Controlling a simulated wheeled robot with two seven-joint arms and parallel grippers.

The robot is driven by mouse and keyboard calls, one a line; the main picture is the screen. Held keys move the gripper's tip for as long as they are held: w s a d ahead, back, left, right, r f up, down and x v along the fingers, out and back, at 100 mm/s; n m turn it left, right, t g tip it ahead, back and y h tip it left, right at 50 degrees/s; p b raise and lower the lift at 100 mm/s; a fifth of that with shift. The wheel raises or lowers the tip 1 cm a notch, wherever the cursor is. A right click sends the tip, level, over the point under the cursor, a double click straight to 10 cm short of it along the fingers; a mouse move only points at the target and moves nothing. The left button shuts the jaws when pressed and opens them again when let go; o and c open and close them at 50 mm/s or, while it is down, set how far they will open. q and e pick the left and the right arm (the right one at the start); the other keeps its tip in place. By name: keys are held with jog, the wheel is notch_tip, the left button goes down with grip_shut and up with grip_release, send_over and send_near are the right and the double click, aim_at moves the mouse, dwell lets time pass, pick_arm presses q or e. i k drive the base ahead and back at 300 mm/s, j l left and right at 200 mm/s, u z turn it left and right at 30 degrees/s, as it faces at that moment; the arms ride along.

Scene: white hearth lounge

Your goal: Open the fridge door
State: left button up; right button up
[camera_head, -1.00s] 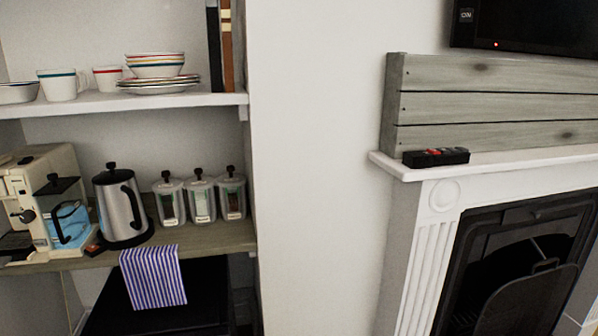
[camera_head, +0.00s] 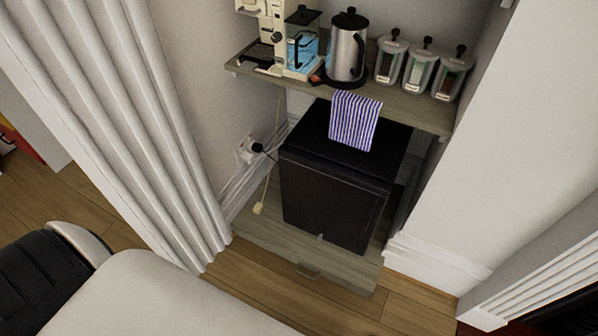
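A small black fridge (camera_head: 331,196) stands in the alcove under a wooden shelf, on a low grey wooden base. Its front door faces me and looks shut. A small light spot near the door's lower edge shows, but I cannot tell what it is. A blue-and-white striped cloth (camera_head: 355,120) hangs from the shelf edge in front of the fridge's top. Neither of my grippers is in view.
The shelf (camera_head: 411,108) holds a coffee machine, a kettle (camera_head: 347,48) and several jars. A white curtain (camera_head: 120,120) hangs left of the alcove. Pale and black furniture (camera_head: 150,295) fills the lower left foreground. Wooden floor (camera_head: 400,310) is clear before the base. A fireplace edge shows at right.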

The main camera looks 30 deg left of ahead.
aim_at(329, 204)
jog(key=u, duration=0.7)
